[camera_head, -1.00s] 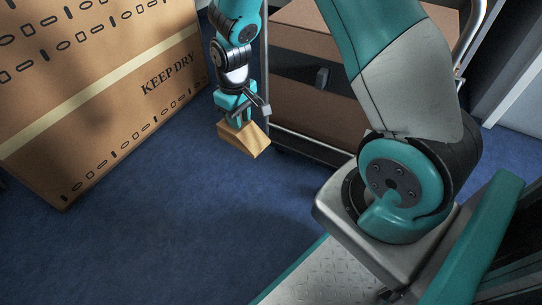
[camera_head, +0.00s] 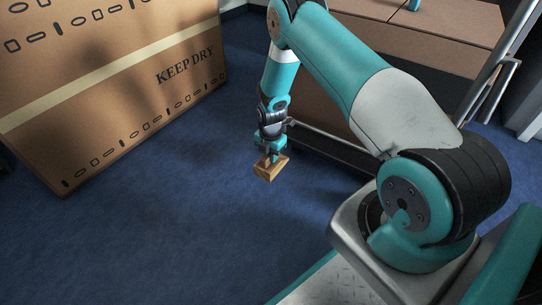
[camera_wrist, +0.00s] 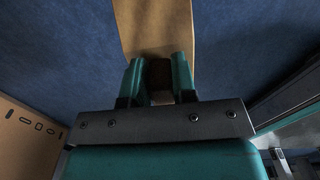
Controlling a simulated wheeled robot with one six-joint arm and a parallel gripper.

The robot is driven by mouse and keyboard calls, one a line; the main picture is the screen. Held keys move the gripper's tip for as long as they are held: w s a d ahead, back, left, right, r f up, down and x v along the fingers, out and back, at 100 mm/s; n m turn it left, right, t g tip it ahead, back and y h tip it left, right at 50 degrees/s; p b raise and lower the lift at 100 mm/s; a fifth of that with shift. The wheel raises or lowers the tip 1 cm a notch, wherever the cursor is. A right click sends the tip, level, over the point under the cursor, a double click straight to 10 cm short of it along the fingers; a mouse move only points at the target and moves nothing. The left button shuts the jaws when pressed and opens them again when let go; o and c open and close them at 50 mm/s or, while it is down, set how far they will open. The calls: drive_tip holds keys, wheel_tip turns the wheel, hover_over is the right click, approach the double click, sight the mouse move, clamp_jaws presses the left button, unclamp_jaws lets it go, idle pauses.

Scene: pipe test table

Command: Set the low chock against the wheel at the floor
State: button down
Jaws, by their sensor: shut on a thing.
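The low chock (camera_head: 270,168) is a small tan wooden wedge. My gripper (camera_head: 272,157) is shut on it and holds it, seemingly just above the blue floor, beside the cart. In the wrist view the chock (camera_wrist: 155,25) reaches up and away from between the two teal fingers of my gripper (camera_wrist: 160,78). The gap between chock and floor is hard to judge. The cart's wheel cannot be made out in either view; my arm and the cart's dark lower edge cover that area.
A large cardboard box (camera_head: 120,85) marked KEEP DRY stands at the left. A cart with a metal handle (camera_head: 493,80) carries brown boxes (camera_head: 455,35) at the back right. Blue floor (camera_head: 190,235) is clear at the front and between box and cart.

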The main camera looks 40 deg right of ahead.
drive_tip(key=shift+r, duration=0.1)
drive_tip(key=shift+d+f, duration=0.1)
drive_tip(key=shift+f, duration=0.1)
drive_tip(key=shift+f+b, duration=2.75)
drive_tip(key=shift+f, duration=1.7)
drive_tip(key=shift+f, duration=0.4)
drive_tip(key=c, duration=0.8)
unclamp_jaws()
drive_tip(key=shift+c, duration=0.2)
wheel_tip(320, 180, up, 18)
drive_tip(key=p, duration=0.9)
drive_tip(key=shift+f, duration=0.25)
